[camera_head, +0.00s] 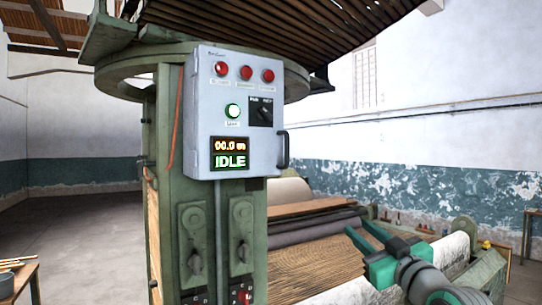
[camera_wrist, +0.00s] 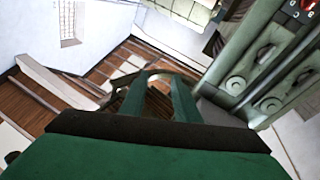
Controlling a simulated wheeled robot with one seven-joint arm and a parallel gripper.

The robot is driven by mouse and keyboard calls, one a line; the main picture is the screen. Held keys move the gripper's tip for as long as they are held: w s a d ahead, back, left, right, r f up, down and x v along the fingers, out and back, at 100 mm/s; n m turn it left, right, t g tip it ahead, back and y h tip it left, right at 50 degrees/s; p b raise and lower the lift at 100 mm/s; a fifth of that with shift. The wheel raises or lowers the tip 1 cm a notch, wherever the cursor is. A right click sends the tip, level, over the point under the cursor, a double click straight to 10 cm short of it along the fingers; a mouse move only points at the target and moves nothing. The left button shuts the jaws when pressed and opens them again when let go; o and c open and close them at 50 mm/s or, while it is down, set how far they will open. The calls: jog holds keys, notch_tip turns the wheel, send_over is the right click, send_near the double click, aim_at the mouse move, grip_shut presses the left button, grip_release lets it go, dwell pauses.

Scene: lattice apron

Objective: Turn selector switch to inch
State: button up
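The selector switch (camera_head: 263,112) is a black plate with a dark knob on the grey control box (camera_head: 203,120), which is fixed to a green post. The knob seems tilted, but its label and exact setting are too small to read. My gripper (camera_head: 355,226) is low and to the right of the box in the head view, well apart from the switch. Its two teal fingers stand apart with nothing between them. The fingers also show in the wrist view (camera_wrist: 158,82), where the switch cannot be made out.
Three red lamps (camera_head: 246,73), a lit green-white button (camera_head: 233,111) and a display reading IDLE (camera_head: 230,161) share the box. A black handle (camera_head: 283,150) juts from its right side. Levers (camera_head: 242,230) are on the post below. A roller machine (camera_head: 315,230) stands behind my gripper.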

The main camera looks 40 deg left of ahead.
jog(key=s+a+r+n+g+y, duration=0.1)
jog(key=s+a+r+n+g, duration=0.2)
jog(key=r, duration=0.5)
jog(key=s+r+n+g+y, duration=0.1)
jog(key=s+r+n, duration=0.1)
jog(key=s+r, duration=0.45)
jog(key=n+g+h, duration=0.1)
jog(key=n+g, duration=0.1)
jog(key=n, duration=0.2)
send_near(267, 113)
jog(key=x, duration=0.8)
jog(key=shift+w+a, duration=0.25)
jog(key=shift+a, duration=0.1)
jog(key=c, duration=0.4)
grip_shut()
